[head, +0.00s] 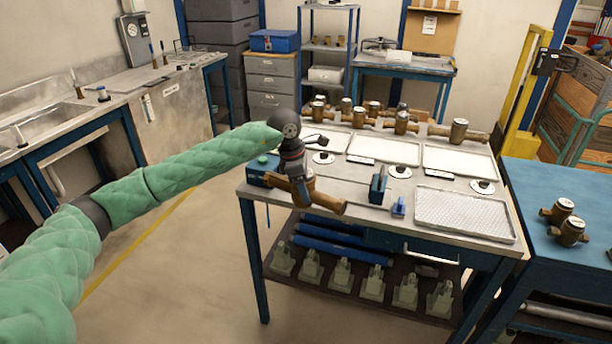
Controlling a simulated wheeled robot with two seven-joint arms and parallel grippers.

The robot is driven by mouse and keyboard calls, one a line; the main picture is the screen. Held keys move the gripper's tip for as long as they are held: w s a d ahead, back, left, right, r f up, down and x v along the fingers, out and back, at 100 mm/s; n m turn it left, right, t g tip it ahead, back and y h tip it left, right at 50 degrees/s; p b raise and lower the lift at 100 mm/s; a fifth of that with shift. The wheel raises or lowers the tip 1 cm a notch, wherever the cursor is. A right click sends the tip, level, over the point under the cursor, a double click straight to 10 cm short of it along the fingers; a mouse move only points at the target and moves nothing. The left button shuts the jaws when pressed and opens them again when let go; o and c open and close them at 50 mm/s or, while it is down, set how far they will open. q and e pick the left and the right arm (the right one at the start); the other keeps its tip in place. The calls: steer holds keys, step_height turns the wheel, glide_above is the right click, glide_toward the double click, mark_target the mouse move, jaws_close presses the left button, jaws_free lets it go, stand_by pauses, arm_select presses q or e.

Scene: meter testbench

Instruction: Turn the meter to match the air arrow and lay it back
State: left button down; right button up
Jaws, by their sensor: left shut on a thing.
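My left gripper (299,178) is shut on a brass meter (328,206) at the near left corner of the steel-topped bench (350,222). The meter's brass pipe end points to the lower right. My gripper and wrist hide much of its body and face. I cannot tell whether it touches the bench top or hangs just above it. No air arrow can be made out at this size. My right gripper is not in view.
Several brass meters (459,131) line the bench's back edge. A perforated metal tray (465,213), a pale tray (460,160), a blue upright fixture (377,186) and a small blue block (398,207) stand on top. A blue table (545,180) at right bears two meters (570,232).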

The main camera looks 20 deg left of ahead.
arm_select(q)
steer(key=s+d+f+m+g+y, duration=0.1)
steer(key=s+f+m+g, duration=0.1)
steer(key=s+f+m, duration=0.8)
steer(key=s+d+f+m+g+y, duration=0.1)
steer(key=s+f+m+y, duration=0.1)
steer(key=s+f+m, duration=0.8)
step_height(320, 180, down, 7)
steer(key=shift+s+m+g, duration=0.2)
steer(key=shift+m+g, duration=0.2)
steer(key=shift+m, duration=0.2)
steer(key=shift+d, duration=0.1)
